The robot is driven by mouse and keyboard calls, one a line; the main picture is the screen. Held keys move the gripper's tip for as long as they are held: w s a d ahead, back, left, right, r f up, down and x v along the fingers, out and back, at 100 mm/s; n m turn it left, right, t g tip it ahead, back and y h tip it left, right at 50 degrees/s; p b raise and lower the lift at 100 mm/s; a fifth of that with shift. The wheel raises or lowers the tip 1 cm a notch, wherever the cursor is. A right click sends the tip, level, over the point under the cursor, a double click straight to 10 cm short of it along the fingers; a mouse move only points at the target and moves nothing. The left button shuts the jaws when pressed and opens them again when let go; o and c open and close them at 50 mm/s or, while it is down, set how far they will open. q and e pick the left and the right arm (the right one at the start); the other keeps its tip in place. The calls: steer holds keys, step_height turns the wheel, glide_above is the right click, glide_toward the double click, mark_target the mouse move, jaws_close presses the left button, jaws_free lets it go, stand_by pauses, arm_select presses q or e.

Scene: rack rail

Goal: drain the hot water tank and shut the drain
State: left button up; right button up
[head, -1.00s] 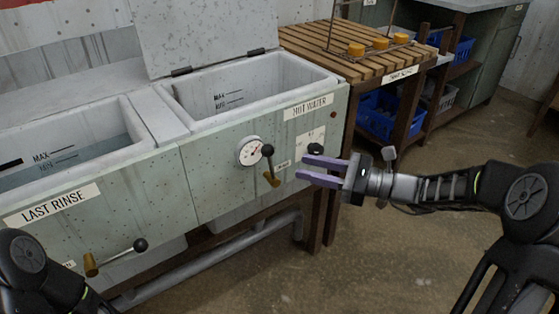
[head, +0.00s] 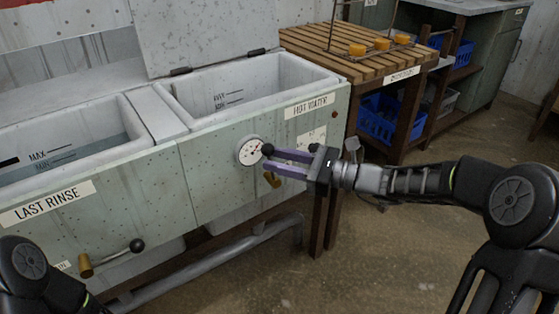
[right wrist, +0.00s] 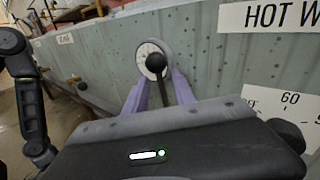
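The hot water tank (head: 195,150) has its lid raised. Pale inner walls with MAX and MIN marks show; I see no water surface, and the bottom is hidden. Its drain lever has a black knob (head: 267,149) up over a brass valve (head: 272,180), just right of the round gauge (head: 249,152). My right gripper (head: 272,161) is open at the lever, partly hiding it. In the right wrist view the knob (right wrist: 155,63) stands between and just beyond the two purple fingers (right wrist: 159,92); contact is not clear. My left gripper is out of view.
The last rinse tank (head: 60,200) at left holds water; its drain lever (head: 112,256) points sideways. A grey pipe (head: 240,248) runs below. A slatted wooden table (head: 330,55) with yellow-orange pieces stands at right, blue crates (head: 376,120) beneath. Floor at right is clear.

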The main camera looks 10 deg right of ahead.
steer(key=c, duration=0.6)
jaws_close()
steer(key=shift+r, duration=0.15)
stand_by(0.4)
